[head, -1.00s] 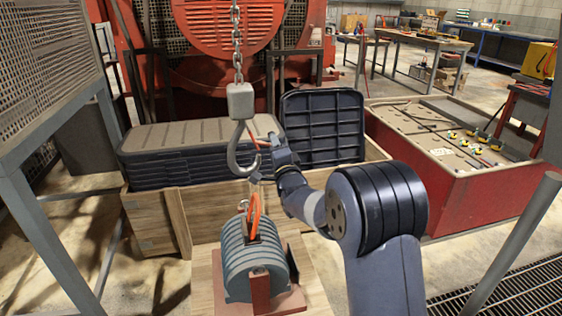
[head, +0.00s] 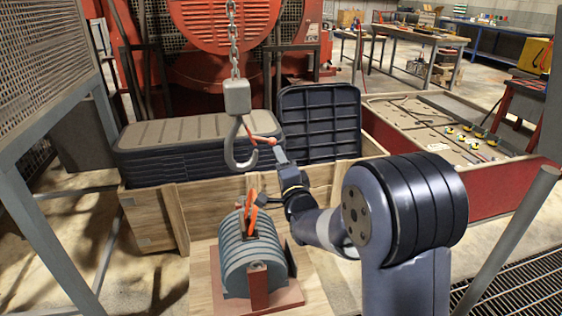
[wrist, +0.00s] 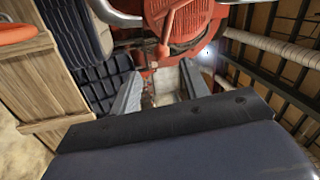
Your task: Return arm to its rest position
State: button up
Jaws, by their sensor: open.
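My gripper (head: 279,153) is raised just right of the crane hook (head: 240,148) in the head view, its jaws pointing up and away. In the wrist view the two grey fingers (wrist: 162,88) stand apart with nothing between them. A red-orange piece at the hook's mouth reaches toward my fingertips; I cannot tell whether they touch. Below the hook, a grey ribbed motor (head: 250,262) sits on a reddish base, with an orange strap (head: 251,221) on top. The strap appears apart from the hook.
A wooden crate (head: 152,222) stands behind the motor, with stacked dark trays (head: 185,150) and an upright black tray (head: 320,122). A red bin (head: 490,190) is at right. Grey posts frame both sides. A large red machine (head: 235,28) stands at the back.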

aim_at(273, 144)
jog(key=shift+w, duration=0.1)
jog(key=x, duration=1)
jog(key=shift+w, duration=0.3)
jog(key=shift+s+r, duration=0.1)
